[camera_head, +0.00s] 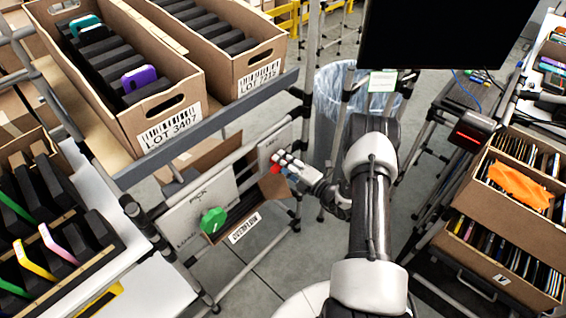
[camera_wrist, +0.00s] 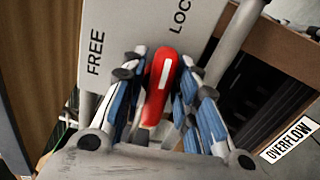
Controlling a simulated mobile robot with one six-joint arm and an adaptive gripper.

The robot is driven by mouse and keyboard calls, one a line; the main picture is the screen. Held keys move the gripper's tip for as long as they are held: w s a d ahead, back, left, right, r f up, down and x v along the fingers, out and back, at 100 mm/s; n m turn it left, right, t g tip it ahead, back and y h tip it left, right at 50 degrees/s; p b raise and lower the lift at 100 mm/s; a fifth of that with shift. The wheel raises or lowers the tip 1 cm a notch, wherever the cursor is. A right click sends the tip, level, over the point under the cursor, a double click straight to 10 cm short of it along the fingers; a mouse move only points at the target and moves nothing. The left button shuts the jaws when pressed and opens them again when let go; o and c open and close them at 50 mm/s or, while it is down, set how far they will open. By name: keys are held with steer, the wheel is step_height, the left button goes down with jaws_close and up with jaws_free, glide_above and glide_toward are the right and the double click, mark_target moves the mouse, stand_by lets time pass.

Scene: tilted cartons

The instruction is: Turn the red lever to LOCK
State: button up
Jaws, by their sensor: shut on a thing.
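The red lever (camera_wrist: 158,85) with a white stripe stands between the words FREE (camera_wrist: 95,52) and LOCK (camera_wrist: 181,18) on a grey plate (camera_wrist: 130,22) in the wrist view. Its top leans slightly right, nearer LOCK; part of that word is cut off by the frame. My gripper (camera_wrist: 163,58) is shut on the lever, with blue-padded fingers on both sides. In the head view, my gripper (camera_head: 284,163) is at the plate on the rack, and a bit of red lever (camera_head: 275,168) shows at its tips.
A carton marked OVERFLOW (camera_wrist: 292,139) is just right of the plate in the wrist view. In the head view, a green piece (camera_head: 213,221) is left of my gripper. Lot cartons (camera_head: 150,112) sit on the shelf above. A bin with a clear liner (camera_head: 330,100) stands behind.

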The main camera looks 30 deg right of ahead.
steer(key=shift+f+m, duration=0.1)
steer(key=shift+m, duration=0.4)
steer(key=o, duration=0.8)
steer(key=shift+s, duration=0.15)
steer(key=v, duration=1.1)
steer(key=shift+s+d, duration=0.15)
steer(key=shift+s, duration=0.25)
